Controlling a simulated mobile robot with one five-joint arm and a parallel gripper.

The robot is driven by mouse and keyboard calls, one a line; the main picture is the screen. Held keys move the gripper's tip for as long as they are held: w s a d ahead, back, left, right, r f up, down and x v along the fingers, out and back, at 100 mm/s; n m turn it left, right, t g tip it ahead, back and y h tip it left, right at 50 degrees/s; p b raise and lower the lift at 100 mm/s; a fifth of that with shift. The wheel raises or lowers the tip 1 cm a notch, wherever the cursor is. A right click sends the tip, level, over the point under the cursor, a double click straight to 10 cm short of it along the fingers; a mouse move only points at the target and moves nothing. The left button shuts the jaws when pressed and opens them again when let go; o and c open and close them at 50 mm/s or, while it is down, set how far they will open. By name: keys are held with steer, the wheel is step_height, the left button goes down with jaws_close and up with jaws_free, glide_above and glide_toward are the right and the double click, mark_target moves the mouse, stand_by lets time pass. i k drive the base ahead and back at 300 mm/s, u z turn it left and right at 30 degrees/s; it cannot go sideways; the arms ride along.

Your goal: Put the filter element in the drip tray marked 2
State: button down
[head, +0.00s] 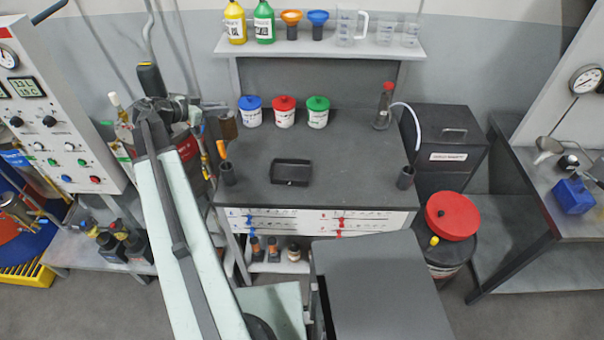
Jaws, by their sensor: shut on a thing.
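My gripper (215,108) is at the far end of my arm, near the back left corner of the dark workbench. It is small and partly hidden by my arm links. A brown cylinder, which looks like the filter element (228,126), is at its jaws, and the gripper is shut on it. The cylinder looks upright, left of the blue-lidded tub. A black, shallow, rectangular drip tray (291,172) lies on the workbench, to the right of and nearer than the gripper. It looks empty. A small light mark shows on its front, too small to read.
Blue, red and green lidded tubs (284,112) stand at the bench's back. A dark cup with an orange-handled tool (228,173) stands at its left edge. A spout bottle (384,106) and another dark cup (405,178) are at the right. The bench (340,160) is clear right of the tray.

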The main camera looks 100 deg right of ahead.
mark_target(289, 175)
steer(key=k, duration=1.4)
steer(key=u, duration=0.05)
